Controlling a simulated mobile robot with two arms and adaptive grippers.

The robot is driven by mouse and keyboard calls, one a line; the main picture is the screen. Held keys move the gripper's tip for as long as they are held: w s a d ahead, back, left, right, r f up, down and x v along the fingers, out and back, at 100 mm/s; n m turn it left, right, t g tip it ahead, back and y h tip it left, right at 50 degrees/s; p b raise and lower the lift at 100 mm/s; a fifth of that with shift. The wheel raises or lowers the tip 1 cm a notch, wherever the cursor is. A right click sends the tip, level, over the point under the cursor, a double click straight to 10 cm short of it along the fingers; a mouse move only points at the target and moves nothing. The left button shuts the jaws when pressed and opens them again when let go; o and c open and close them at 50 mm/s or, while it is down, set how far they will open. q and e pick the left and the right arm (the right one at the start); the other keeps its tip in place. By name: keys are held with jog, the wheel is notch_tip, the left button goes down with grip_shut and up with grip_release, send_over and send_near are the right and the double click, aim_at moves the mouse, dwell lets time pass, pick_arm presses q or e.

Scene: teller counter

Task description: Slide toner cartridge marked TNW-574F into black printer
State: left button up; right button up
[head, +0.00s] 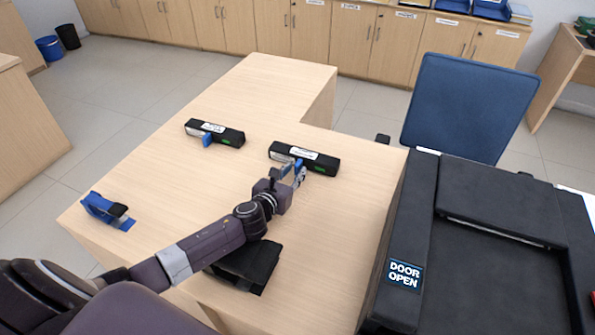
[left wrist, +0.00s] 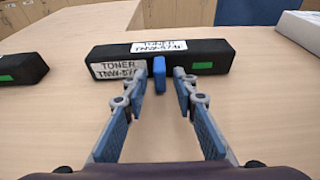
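A black toner cartridge (head: 318,166) with white labels, a green patch and a blue tab lies on the desk, left of the printer. In the left wrist view this cartridge (left wrist: 205,54) reads "TONER TNW-574"; the last character is unclear. My left gripper (head: 294,174) is open, its fingertips on either side of the blue tab (left wrist: 159,75), with gaps showing. A second, similar cartridge (head: 228,136) lies farther left; its label is unreadable here. The black printer (head: 403,225) stands at the right with a "DOOR OPEN" sign. My right gripper is not in view.
A blue tape dispenser (head: 105,209) sits at the desk's left edge. A black object (head: 258,268) lies partly under my left forearm. A blue chair (head: 465,105) stands behind the printer. The desk (head: 330,235) is clear between cartridge and printer.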

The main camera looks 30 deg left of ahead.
pick_arm(q)
jog(key=shift+x, duration=0.75)
grip_shut()
jog(key=shift+w+r+p, duration=0.1)
jog(key=shift+r+p, duration=0.25)
jog(key=shift+r, duration=0.05)
jog(key=shift+f, duration=0.1)
